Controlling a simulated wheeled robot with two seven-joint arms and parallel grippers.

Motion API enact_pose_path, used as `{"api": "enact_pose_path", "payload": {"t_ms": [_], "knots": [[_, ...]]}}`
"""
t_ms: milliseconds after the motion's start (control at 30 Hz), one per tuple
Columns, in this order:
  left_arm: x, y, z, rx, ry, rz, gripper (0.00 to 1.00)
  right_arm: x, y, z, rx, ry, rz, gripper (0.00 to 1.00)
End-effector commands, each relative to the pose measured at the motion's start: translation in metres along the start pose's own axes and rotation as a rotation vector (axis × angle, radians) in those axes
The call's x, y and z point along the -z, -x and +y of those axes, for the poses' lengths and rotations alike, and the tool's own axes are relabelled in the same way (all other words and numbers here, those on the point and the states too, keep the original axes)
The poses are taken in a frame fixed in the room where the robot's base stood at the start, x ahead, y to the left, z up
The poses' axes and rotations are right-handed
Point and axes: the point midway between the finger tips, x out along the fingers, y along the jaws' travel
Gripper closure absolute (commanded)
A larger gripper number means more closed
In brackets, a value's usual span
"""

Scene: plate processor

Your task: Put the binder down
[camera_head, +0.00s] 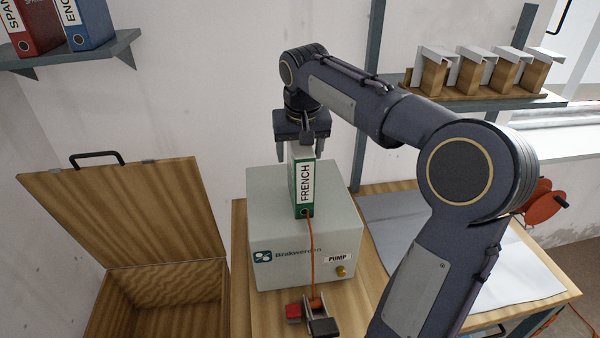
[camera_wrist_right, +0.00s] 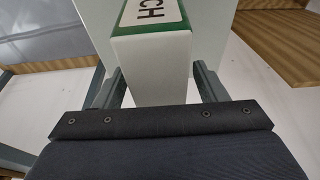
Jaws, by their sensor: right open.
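The green binder labelled FRENCH (camera_head: 304,183) stands upright on top of the grey pump box (camera_head: 270,215). My right gripper (camera_head: 297,158) is above the binder, pointing down, with its fingers apart on either side of the binder's top. In the right wrist view, the binder (camera_wrist_right: 152,55) lies between the two open fingers (camera_wrist_right: 155,88), with gaps visible at both sides. The binder's underside is hidden, but it appears to rest on the box. My left gripper is not in view.
An open wooden chest (camera_head: 120,215) stands at the left. A shelf (camera_head: 75,57) with red and blue binders is at the upper left. Another shelf (camera_head: 480,104) holds several wood-and-white items. A red-and-black switch (camera_head: 313,318) and orange cable lie before the pump box.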

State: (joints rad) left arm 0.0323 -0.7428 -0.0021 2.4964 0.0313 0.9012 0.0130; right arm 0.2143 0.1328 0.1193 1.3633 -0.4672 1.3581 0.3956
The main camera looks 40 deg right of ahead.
Motion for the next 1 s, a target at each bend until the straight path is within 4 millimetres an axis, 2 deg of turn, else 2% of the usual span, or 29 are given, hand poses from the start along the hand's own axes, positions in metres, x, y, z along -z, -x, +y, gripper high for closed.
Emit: {"api": "enact_pose_path", "payload": {"t_ms": [867,1000], "knots": [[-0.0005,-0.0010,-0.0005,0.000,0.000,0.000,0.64,-0.0013,-0.0044,0.0000,0.000,0.000,0.000,0.35],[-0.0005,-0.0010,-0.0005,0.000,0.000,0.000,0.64,-0.0013,-0.0043,0.0000,0.000,0.000,0.000,0.50]]}}
